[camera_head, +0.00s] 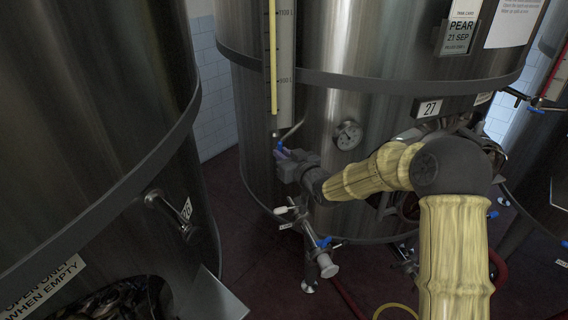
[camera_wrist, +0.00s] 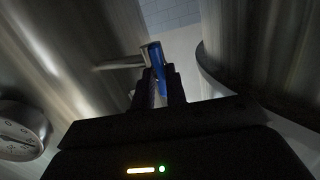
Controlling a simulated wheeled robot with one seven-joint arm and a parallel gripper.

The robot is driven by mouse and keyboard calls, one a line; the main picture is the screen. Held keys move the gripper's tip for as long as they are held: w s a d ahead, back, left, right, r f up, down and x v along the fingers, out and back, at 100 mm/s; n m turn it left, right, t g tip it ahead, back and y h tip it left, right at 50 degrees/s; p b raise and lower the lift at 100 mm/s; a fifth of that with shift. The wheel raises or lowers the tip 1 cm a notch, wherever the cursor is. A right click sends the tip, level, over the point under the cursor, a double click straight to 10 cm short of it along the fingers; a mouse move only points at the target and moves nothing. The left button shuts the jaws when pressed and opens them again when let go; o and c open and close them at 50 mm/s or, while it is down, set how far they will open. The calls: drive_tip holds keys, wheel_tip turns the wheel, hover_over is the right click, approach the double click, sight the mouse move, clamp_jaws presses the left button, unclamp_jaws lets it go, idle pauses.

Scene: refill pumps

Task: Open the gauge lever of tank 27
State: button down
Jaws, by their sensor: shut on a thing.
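My gripper (camera_head: 284,156) is at this lever. In the wrist view my gripper (camera_wrist: 159,82) has its two fingers shut on the blue lever, which sticks out beyond the fingertips. The lever's lower part is hidden between the fingers.
A round dial (camera_head: 348,135) sits on the tank wall right of my gripper. A valve with a blue handle (camera_head: 322,243) stands out below. A floor gap separates the tanks.

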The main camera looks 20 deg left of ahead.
drive_tip(key=shift+f+n+b, duration=0.15)
drive_tip(key=shift+n+b, duration=0.15)
drive_tip(key=shift+n, duration=0.1)
drive_tip(key=c, duration=1.4)
unclamp_jaws()
drive_tip(key=shift+c, duration=0.2)
drive_tip(key=b+v, duration=0.3)
drive_tip(key=v, duration=1.4)
drive_tip(key=shift+r, duration=0.25)
drive_tip(key=shift+s+d, duration=0.15)
drive_tip(key=shift+d, duration=0.05)
